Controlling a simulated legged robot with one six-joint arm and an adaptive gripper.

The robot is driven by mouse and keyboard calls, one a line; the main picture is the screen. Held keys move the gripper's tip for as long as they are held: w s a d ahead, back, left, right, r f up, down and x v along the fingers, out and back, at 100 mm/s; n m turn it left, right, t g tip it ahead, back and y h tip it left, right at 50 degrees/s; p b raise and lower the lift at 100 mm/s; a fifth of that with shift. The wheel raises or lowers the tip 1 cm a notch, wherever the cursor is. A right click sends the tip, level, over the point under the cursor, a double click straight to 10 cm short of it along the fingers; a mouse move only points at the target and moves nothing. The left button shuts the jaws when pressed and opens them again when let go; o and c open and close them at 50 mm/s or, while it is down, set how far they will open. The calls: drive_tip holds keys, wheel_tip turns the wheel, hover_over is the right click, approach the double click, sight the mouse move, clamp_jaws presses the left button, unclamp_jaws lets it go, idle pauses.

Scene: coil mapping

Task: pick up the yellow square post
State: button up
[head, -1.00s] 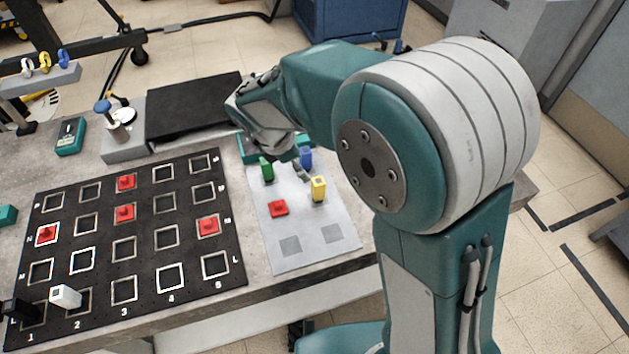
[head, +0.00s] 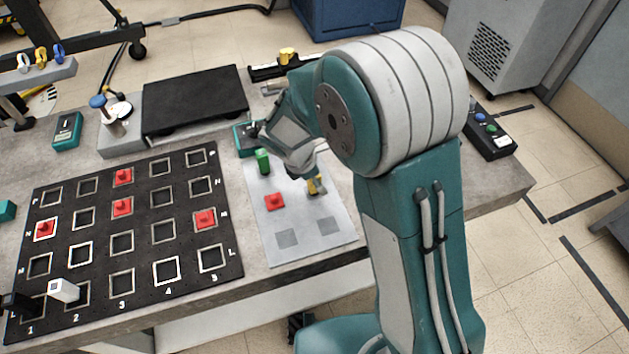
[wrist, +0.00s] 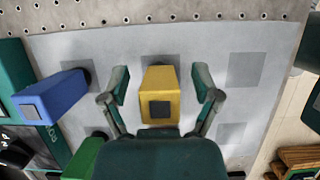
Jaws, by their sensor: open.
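The yellow square post (wrist: 160,92) stands upright on the pale grey sheet (wrist: 205,50), with a dark square on its top. In the wrist view it is between the two fingers of my open gripper (wrist: 160,84), with a gap on each side. In the head view my gripper (head: 313,178) is over the yellow post (head: 318,188), hiding its upper part.
A blue post (wrist: 55,97) and a green post (wrist: 84,158) stand left of my gripper. The green post (head: 263,161) and a red piece (head: 275,201) share the sheet. The black grid board (head: 100,235) holds several red pieces and a white post (head: 63,290).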

drive_tip(key=shift+a, duration=0.25)
clamp_jaws()
drive_tip(key=shift+d, duration=0.1)
drive_tip(key=shift+r, duration=0.6)
wheel_tip(320, 180, up, 2)
drive_tip(key=shift+r, duration=0.2)
drive_tip(key=s+a+r, duration=0.6)
drive_tip(key=s+r, duration=0.3)
drive_tip(key=s, duration=0.3)
drive_tip(key=shift+s+a+r, duration=0.2)
drive_tip(key=shift+a+r, duration=0.05)
drive_tip(key=shift+a, duration=0.15)
